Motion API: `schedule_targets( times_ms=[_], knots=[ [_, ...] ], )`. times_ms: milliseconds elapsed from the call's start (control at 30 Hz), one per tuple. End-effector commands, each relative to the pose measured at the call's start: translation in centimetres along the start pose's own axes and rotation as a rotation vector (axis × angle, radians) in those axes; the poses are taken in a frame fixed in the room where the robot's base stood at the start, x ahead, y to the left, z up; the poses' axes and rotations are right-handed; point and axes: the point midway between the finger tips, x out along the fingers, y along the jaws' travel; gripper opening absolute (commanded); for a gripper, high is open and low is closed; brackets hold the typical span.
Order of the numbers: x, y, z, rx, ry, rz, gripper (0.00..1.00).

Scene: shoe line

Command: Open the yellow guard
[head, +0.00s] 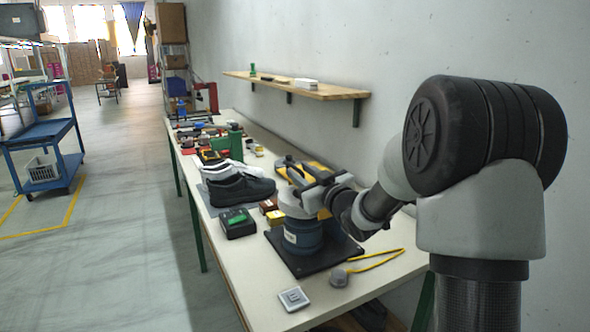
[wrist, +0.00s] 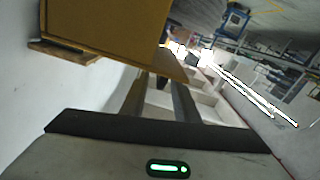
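The yellow guard (head: 321,168) is on a small machine with a blue-grey round body (head: 303,236) on a black base plate. My arm covers much of the guard in the head view. In the wrist view the guard is a large yellow panel (wrist: 105,30) filling the upper left. My gripper (head: 300,178) is at the top of the machine, beside the guard. In the wrist view its two dark fingers (wrist: 160,95) stand apart, with the panel's lower corner close to their tips. I cannot tell whether they touch it.
Black and white shoes (head: 240,190) and a black box with a green top (head: 238,222) lie left of the machine on the long table (head: 256,285). A grey button unit (head: 339,278) with a yellow cable and a grey switch plate (head: 294,299) lie in front. A wooden shelf (head: 300,88) hangs behind.

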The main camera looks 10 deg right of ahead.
Motion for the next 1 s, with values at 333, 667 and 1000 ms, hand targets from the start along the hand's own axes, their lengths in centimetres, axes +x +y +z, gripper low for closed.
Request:
schedule_targets(
  times_ms=[333,667,1000],
  knots=[
    [3.6,0.0,0.0,-0.001,0.001,0.0,0.28],
    [3.8,0.0,0.0,0.0,0.0,0.0,0.2],
    [3.7,0.0,0.0,-0.001,-0.001,0.001,0.0]
  ],
)
